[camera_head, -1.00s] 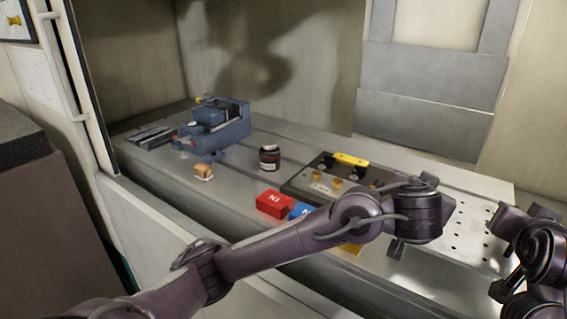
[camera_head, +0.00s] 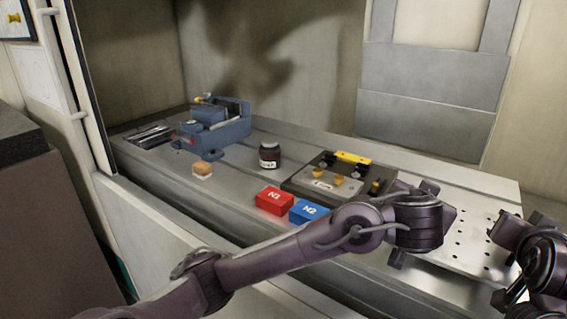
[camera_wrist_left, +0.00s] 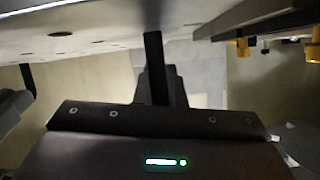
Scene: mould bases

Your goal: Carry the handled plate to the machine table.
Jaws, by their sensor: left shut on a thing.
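The light plate with rows of small holes (camera_head: 470,244) is at the right of the head view, between my two wrists. Its handles are mostly hidden by my grippers. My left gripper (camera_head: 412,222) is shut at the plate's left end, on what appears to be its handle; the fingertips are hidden. The left wrist view shows the plate's holed face (camera_wrist_left: 95,32) above the gripper body. My right gripper (camera_head: 507,255) is at the plate's right end; its jaws are unclear. The machine table (camera_head: 235,185) lies behind; any contact with the plate is unclear.
A dark base with a yellow bar (camera_head: 352,158) and brass knobs is close left of the plate.

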